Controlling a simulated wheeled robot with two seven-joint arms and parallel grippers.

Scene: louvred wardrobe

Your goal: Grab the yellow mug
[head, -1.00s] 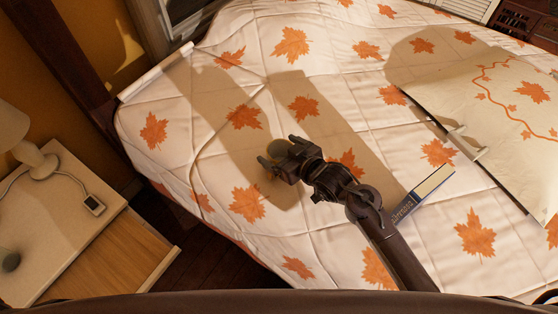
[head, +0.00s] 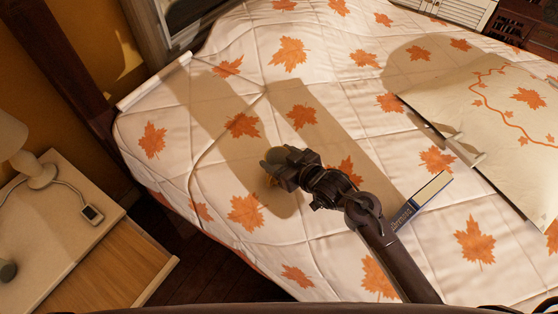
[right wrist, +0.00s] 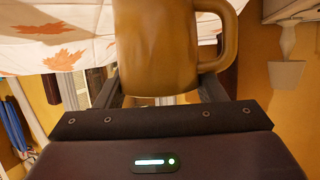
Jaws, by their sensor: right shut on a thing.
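The yellow mug (right wrist: 155,45) fills the top middle of the right wrist view, with its handle (right wrist: 222,38) on the right. In the head view only a small, dull, rounded part of the mug (head: 271,156) shows at the tip of my right gripper (head: 274,168), over the bed. My right gripper (right wrist: 158,92) is shut on the mug, with a finger on each side of its body. I cannot tell whether the mug touches the quilt. My left gripper is not in view.
The bed's leaf-print quilt (head: 330,80) spreads around the gripper. A blue book (head: 422,200) lies beside my right arm, and a large leaf-print sheet (head: 490,125) is at the right. A nightstand with an open drawer (head: 110,265) and a lamp (head: 38,172) stands at the left.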

